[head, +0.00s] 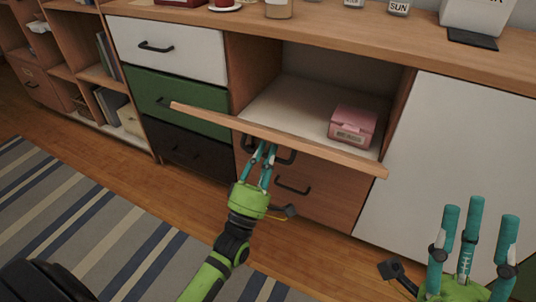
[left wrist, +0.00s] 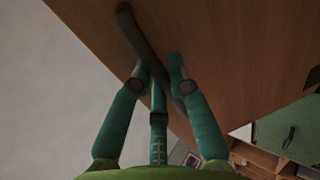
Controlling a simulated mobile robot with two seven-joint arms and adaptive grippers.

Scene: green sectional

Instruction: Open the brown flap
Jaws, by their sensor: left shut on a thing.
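The brown flap (head: 330,153) is part of the long cabinet and stands partly open, its upper edge swung outward from the compartment. My left gripper (head: 263,151) is shut on the flap's dark handle (head: 286,157), on its outer face. The left wrist view shows the handle (left wrist: 133,32) running between the teal fingers (left wrist: 160,76), with the brown flap (left wrist: 225,45) behind. The flap's lower edge is hidden in the head view. My right gripper (head: 478,218) is at the lower right, fingers spread, open and empty, away from the flap.
A pink box (head: 353,125) sits inside the open compartment. A brown drawer (head: 325,198) is below the flap. White (head: 185,49), green (head: 175,98) and black drawers are to the left, a white door (head: 455,140) to the right. A striped rug (head: 70,215) covers the floor in front.

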